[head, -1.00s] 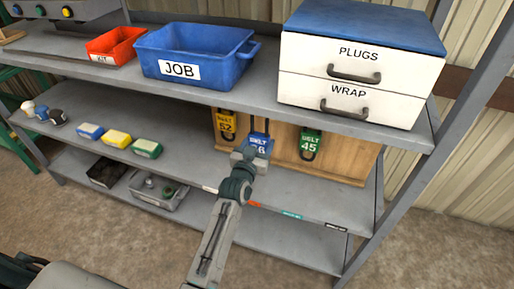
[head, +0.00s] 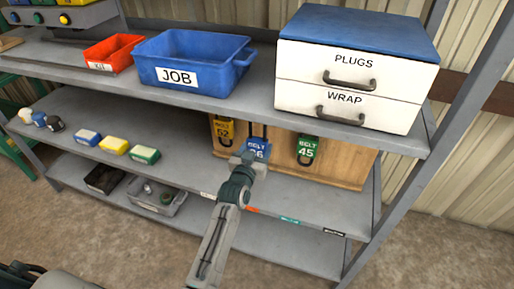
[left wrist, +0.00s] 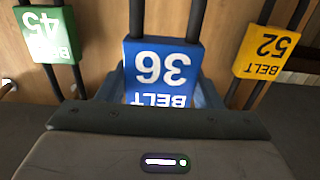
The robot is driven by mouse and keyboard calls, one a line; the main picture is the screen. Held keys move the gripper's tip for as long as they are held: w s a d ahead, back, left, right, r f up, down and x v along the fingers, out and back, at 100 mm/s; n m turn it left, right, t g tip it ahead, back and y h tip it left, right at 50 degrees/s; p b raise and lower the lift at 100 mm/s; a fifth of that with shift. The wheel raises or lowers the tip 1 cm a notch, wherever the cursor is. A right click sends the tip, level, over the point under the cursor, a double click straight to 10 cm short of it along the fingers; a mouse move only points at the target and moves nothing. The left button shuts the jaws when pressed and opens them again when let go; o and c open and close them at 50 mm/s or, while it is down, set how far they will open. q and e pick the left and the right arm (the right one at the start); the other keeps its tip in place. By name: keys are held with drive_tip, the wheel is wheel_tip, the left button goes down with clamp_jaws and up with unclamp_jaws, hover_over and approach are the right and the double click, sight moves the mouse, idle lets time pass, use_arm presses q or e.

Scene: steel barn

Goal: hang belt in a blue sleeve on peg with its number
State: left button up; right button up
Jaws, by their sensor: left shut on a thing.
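The belt in the blue sleeve (head: 258,147) is at the wooden board (head: 340,162) on the middle shelf. In the left wrist view the blue sleeve (left wrist: 161,73) reads BELT 36, upside down, with dark belt strands running up from it. My left gripper (head: 244,160) is shut on the blue sleeve. A yellow sleeve (head: 223,131) marked 52 hangs to its left, and a green sleeve (head: 307,149) marked 45 hangs to its right. The top of the blue belt's loop is partly hidden under the upper shelf, so I cannot tell whether it is on a peg. My right gripper is not in view.
The upper shelf above holds a blue JOB bin (head: 192,62), a red kit bin (head: 112,53) and a PLUGS and WRAP drawer unit (head: 350,85). Several small boxes stand left on the middle shelf. A grey tray (head: 157,193) is on the bottom shelf.

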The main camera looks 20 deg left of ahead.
use_arm(q)
drive_tip(key=shift+w, duration=0.15)
drive_tip(key=w+b, duration=0.1)
drive_tip(key=w, duration=0.5)
drive_tip(key=shift+w, duration=0.35)
idle(0.8)
drive_tip(key=shift+d, duration=0.1)
idle(0.4)
drive_tip(key=shift+f, duration=0.1)
drive_tip(key=shift+f, duration=0.5)
idle(0.4)
drive_tip(key=o, duration=1.1)
